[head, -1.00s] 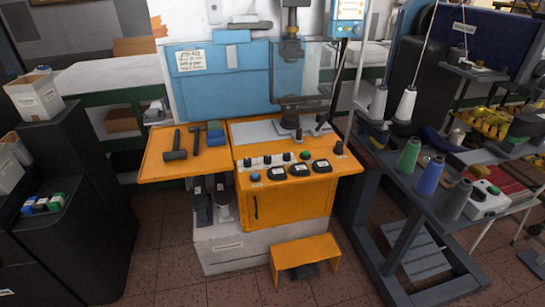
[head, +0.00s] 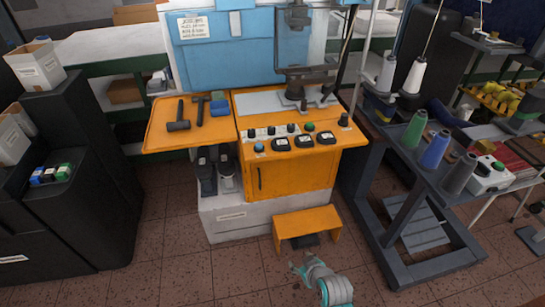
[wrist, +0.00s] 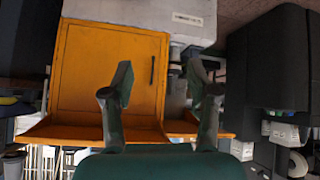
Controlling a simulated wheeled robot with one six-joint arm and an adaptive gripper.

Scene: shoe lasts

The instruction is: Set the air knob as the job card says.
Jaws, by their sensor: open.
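The orange machine console (head: 240,118) stands ahead in the head view. Its sloped front carries a row of small dark knobs (head: 271,132), a blue button, a green button and several black-rimmed gauges (head: 304,141). A larger black knob (head: 344,119) stands at the right end. The labels are too small to read, so I cannot tell which is the air knob. The job card (head: 196,27), white with handwriting, is on the blue panel; its words are not legible. My gripper (wrist: 160,75) is open and empty in the wrist view, facing the orange cabinet door, apart from the knobs.
An orange side shelf (head: 165,135) holds hammers (head: 179,118) and a blue block. An orange step (head: 307,226) stands on the floor before the cabinet. A grey rack with thread cones (head: 434,151) is at right, black cabinets (head: 75,200) at left.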

